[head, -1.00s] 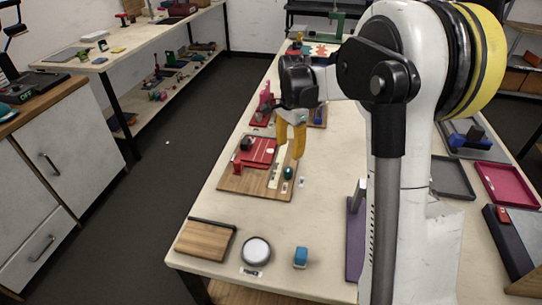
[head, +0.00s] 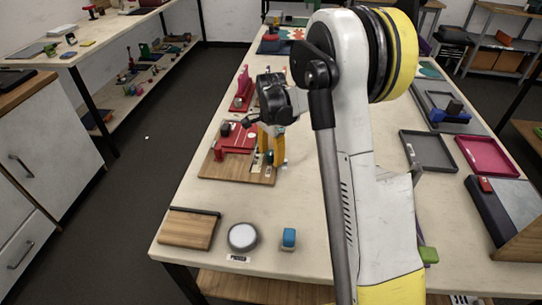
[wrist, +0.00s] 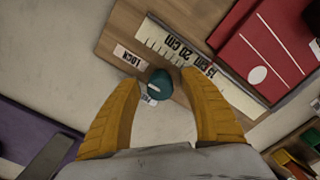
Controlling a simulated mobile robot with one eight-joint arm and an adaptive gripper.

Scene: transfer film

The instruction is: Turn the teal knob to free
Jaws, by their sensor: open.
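The teal knob (wrist: 158,84) sits on a wooden board (wrist: 120,28), at the board's edge, in the wrist view. A white label reading LOCK (wrist: 128,57) lies beside it. The knob has a small pale mark on its near side. My gripper (wrist: 166,88) is open, with one yellow finger on each side of the knob, apart from it. In the head view my gripper (head: 268,158) points down over the right part of the board (head: 222,169), and the knob is mostly hidden by the fingers. I cannot see a label reading FREE.
A white ruler strip (wrist: 170,45) and a red plate (wrist: 262,45) lie on the board by the knob. In the head view, a wooden block (head: 188,229), a round white disc (head: 243,237) and a blue block (head: 289,237) stand at the table's near end.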

